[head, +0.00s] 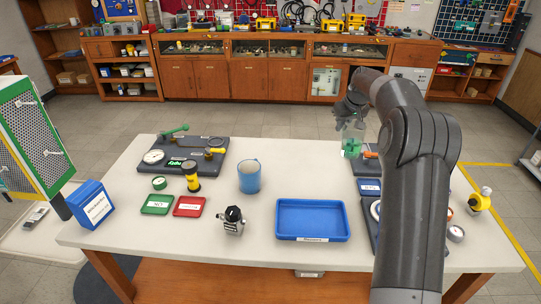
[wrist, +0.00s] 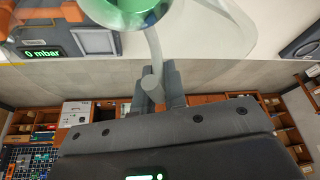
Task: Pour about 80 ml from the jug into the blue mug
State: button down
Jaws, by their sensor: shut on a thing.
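The blue mug (head: 249,177) stands upright on the table, left of centre, with its open top visible. My gripper (head: 350,112) is at the far right side of the table, well to the right of the mug. In the wrist view my gripper (wrist: 158,80) is shut on the handle of the clear jug (wrist: 130,10), which has green in it and is cut off by the top edge. In the head view a green patch (head: 352,147) shows below the gripper. I cannot tell whether it belongs to the jug.
A blue tray (head: 312,236) lies at the front. A small dark-topped device (head: 233,220), a green tray (head: 157,204) and a red tray (head: 190,206) lie near the mug. A gauge panel (head: 200,170) stands at back left. My arm hides much of the right side.

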jog(key=a+f+n+y, duration=0.1)
jog(key=a+f+n, duration=0.2)
jog(key=a, duration=1)
jog(key=w+a+f+n+g, duration=0.1)
jog(key=a+f+n, duration=0.2)
jog(key=a, duration=0.9)
jog(key=w+a+f+n+g+y, duration=0.1)
jog(key=a+f+n, duration=0.1)
jog(key=a, duration=1.1)
jog(key=shift+a+f+n+y, duration=0.3)
jog(key=shift+f+n, duration=0.1)
jog(key=shift+f, duration=0.25)
jog(key=shift+s, duration=0.1)
jog(key=shift+r, duration=0.15)
jog(key=s+r+n+t+y, duration=0.1)
jog(key=s+r+n+t, duration=0.1)
jog(key=s+r+t, duration=0.4)
jog(key=shift+s+d+r+t+y, duration=0.3)
jog(key=shift+s+t, duration=0.15)
jog(key=shift+t, duration=1.35)
jog(key=shift+s+t, duration=0.1)
jog(key=shift+t, duration=0.2)
jog(key=shift+s+r+n+t, duration=0.35)
jog(key=shift+r+t, duration=0.1)
jog(key=shift+t, duration=0.25)
